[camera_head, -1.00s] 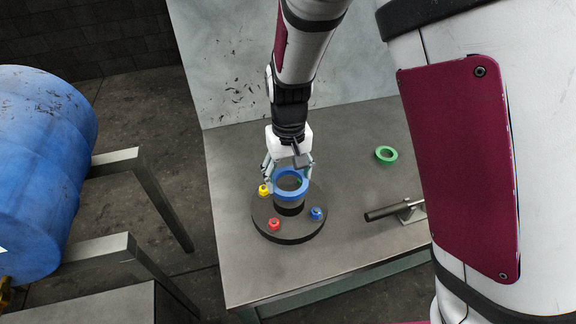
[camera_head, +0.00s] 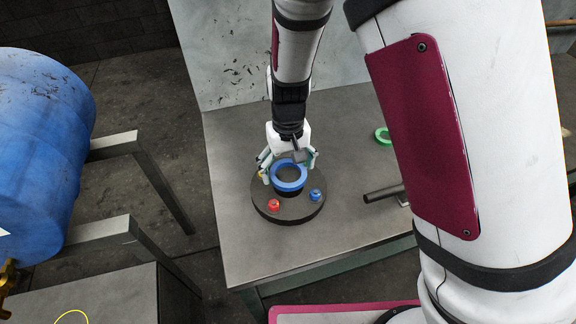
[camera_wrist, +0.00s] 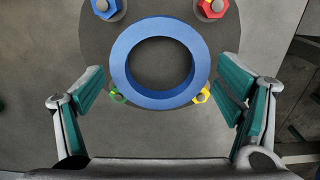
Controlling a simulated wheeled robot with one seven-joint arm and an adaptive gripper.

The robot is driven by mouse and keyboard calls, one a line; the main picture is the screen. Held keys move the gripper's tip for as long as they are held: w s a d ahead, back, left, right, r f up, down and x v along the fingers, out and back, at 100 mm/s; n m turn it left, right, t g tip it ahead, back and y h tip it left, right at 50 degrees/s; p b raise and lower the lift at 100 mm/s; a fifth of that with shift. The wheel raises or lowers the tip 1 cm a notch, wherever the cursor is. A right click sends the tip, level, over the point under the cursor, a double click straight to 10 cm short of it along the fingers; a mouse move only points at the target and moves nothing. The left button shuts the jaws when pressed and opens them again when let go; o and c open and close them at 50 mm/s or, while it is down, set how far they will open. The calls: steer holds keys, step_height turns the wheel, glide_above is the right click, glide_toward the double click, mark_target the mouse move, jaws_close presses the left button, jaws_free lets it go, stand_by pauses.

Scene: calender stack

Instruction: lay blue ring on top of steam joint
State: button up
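The blue ring (camera_head: 289,187) lies roughly level at the top of the steam joint, a dark round base (camera_head: 290,212) with a short central post and coloured bolts. In the wrist view the ring (camera_wrist: 118,64) looks centred over the joint (camera_wrist: 92,42). Contact between the ring and the post underneath is hard to see. My gripper (camera_head: 288,163) is just behind and above the ring. In the wrist view the teal finger pads of my gripper (camera_wrist: 160,100) are spread wide, with clear gaps to the ring on both sides. It holds nothing.
Red (camera_head: 274,205) and blue (camera_head: 314,195) bolts stand at the joint's front; green (camera_wrist: 118,96) and yellow (camera_wrist: 202,95) ones sit near my fingers. A green ring (camera_head: 383,136) and a dark bar (camera_head: 383,193) lie to the right on the grey table (camera_head: 240,250). A blue drum (camera_head: 40,150) stands left.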

steer(key=s+d+r+y, duration=0.1)
steer(key=d+r, duration=0.2)
steer(key=r, duration=0.6)
steer(key=s+d+r, duration=0.2)
steer(key=r, duration=0.8)
steer(key=s+d+r+m+t, duration=0.1)
steer(key=s+d+r+t, duration=0.1)
steer(key=s+d+r, duration=0.2)
steer(key=s+d+r+m+t+h, duration=0.1)
steer(key=s+d+r+m+t, duration=0.1)
steer(key=s+d+r, duration=0.3)
steer(key=s+d+t, duration=0.1)
steer(key=s+d, duration=0.3)
steer(key=s, duration=0.2)
steer(key=shift+s+d, duration=0.15)
steer(key=shift+s, duration=0.25)
